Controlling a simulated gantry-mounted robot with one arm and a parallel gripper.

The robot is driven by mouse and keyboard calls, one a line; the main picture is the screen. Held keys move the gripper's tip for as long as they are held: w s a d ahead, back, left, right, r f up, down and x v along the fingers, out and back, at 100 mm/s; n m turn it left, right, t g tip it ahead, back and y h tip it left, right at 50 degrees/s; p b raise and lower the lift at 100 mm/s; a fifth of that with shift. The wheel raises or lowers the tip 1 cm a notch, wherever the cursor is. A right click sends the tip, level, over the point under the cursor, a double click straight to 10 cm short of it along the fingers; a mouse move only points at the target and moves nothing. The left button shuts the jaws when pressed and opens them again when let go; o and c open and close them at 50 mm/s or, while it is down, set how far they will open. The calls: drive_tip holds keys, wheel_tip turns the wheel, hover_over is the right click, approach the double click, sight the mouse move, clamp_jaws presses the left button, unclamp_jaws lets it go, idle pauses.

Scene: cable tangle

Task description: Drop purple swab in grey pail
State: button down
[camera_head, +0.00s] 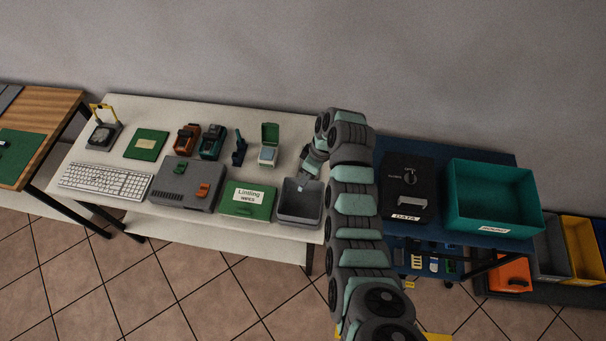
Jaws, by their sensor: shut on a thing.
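The grey pail (300,214) is a square, open bin at the right front corner of the white table. My gripper (304,184) is at the pail's mouth, pointing down, near its back edge. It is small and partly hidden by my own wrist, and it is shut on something. The held thing is too small to make out, and I cannot tell whether the gripper tip is inside the pail or just above it. I cannot make out a purple swab anywhere in this view.
On the white table (190,114), a green Linting wipes box (248,212) stands left of the pail, and a green-lidded container (268,155) behind it. A black box (405,178) and a teal bin (490,222) are on the blue table to the right.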

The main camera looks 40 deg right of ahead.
wheel_tip(320, 180, down, 14)
drive_tip(key=b, duration=0.9)
drive_tip(key=shift+f, duration=0.1)
drive_tip(key=c, duration=1.4)
unclamp_jaws()
drive_tip(key=shift+r+p, duration=1.95)
drive_tip(key=shift+r, duration=3.1)
